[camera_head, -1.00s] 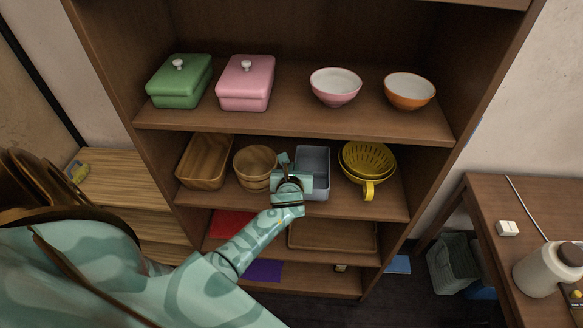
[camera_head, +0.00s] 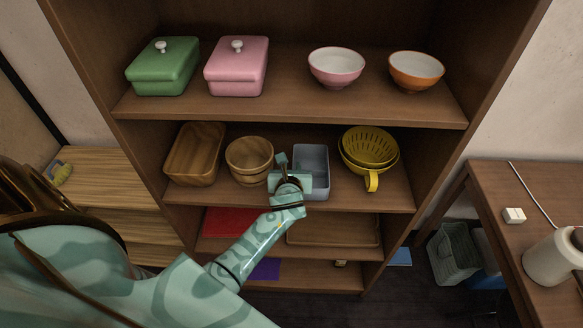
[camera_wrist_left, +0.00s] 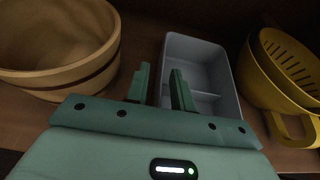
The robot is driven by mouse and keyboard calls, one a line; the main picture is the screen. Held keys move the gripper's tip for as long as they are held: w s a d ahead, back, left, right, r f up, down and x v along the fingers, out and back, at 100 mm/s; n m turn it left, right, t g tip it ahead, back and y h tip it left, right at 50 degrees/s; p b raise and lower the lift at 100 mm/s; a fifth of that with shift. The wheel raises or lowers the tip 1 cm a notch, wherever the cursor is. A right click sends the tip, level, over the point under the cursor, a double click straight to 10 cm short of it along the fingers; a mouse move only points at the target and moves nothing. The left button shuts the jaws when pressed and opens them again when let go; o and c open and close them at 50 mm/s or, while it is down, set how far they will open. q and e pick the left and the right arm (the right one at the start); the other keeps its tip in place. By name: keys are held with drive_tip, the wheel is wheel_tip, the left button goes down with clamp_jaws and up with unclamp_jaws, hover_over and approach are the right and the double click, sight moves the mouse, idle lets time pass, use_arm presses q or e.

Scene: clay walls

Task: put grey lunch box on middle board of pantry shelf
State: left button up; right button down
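The grey lunch box (camera_head: 313,158) is an open tray with a divider. It sits upright on the middle board (camera_head: 388,196) of the pantry shelf (camera_head: 460,122), between a wooden tub and yellow colanders. In the left wrist view the lunch box (camera_wrist_left: 219,62) lies ahead and slightly right. My left gripper (camera_head: 289,168) is at its near left side, hiding part of it in the head view. Its fingers (camera_wrist_left: 160,88) are apart, one outside the box's left wall and one over its inside; contact cannot be told. My right gripper is not in view.
The wooden tub (camera_head: 249,160) stands close left of the gripper, with a wooden tray (camera_head: 195,154) beyond it. The yellow colanders (camera_head: 369,148) stand close right. The board above holds green and pink boxes and two bowls. A side table (camera_head: 510,190) stands at right.

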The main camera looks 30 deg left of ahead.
use_arm(q)
drive_tip(key=shift+s+d+r, duration=0.2)
drive_tip(key=shift+d+r, duration=0.05)
drive_tip(key=shift+r, duration=0.15)
drive_tip(key=p+v, duration=0.3)
drive_tip(key=v, duration=0.8)
drive_tip(key=shift+s, duration=0.25)
drive_tip(key=shift+d, duration=0.1)
